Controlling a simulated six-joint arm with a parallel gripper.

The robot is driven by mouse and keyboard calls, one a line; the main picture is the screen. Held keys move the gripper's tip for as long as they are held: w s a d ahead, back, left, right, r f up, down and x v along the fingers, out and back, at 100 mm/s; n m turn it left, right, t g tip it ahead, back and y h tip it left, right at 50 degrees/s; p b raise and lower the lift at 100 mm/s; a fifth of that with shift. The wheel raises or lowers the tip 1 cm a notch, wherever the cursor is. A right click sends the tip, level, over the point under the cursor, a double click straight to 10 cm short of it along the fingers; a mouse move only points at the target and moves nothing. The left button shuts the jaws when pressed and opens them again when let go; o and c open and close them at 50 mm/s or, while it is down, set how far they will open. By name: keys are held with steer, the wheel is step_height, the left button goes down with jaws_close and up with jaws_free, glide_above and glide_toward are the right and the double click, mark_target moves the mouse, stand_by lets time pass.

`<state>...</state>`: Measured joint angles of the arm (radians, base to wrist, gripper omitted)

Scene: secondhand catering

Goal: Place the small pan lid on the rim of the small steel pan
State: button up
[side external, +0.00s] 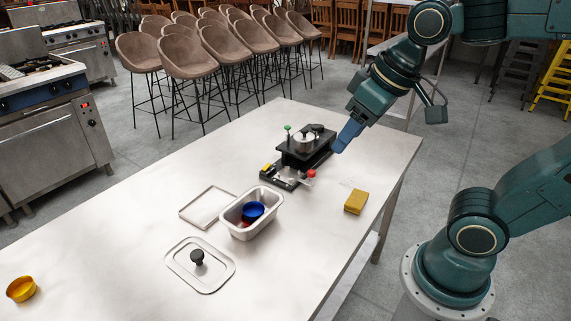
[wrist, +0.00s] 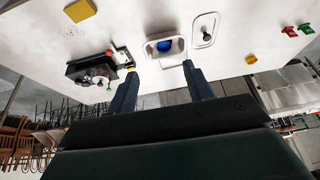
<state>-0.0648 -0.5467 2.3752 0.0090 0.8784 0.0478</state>
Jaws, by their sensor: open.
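The small pan lid (side external: 213,274) is a flat steel rounded rectangle with a black knob. It lies on the table, knob up, and also shows in the wrist view (wrist: 209,38). The small steel pan (side external: 236,215) is a deep rectangular pan behind and right of the lid, apart from it. Blue items lie inside it; it also shows in the wrist view (wrist: 148,58). My gripper (side external: 339,147) is above the table's far right part, well away from lid and pan. In the wrist view my gripper (wrist: 160,86) has its fingers apart with nothing between them.
A black device (side external: 304,158) with a steel pot stands behind the pan, near my gripper. A thin rectangular frame (side external: 184,215) lies left of the pan. A yellow block (side external: 355,201) and a yellow cup (side external: 20,289) are on the table. Red and green items (wrist: 289,32) show in the wrist view.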

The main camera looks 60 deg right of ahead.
steer(key=shift+t, duration=0.3)
steer(key=s, duration=0.1)
steer(key=s+d, duration=0.1)
steer(key=s, duration=0.1)
steer(key=s+f, duration=0.1)
steer(key=s, duration=0.1)
steer(key=shift+d, duration=0.15)
steer(key=shift+o, duration=0.3)
steer(key=w+a+f+m+g+y, duration=0.1)
steer(key=w+a+m, duration=0.3)
steer(key=w, duration=0.5)
steer(key=w+a+m+g, duration=0.1)
steer(key=w+a+m, duration=0.2)
steer(key=w+m, duration=0.4)
steer(key=w+a+f+m+g+y, duration=0.1)
steer(key=w+a+f+m, duration=0.3)
steer(key=w+f, duration=0.3)
steer(key=w+a+f+m+g+y, duration=0.1)
steer(key=w+a+f+m+g, duration=0.1)
steer(key=w+a+f+m, duration=0.3)
step_height(320, 180, down, 3)
steer(key=shift+w+f, duration=0.1)
steer(key=shift+w, duration=0.95)
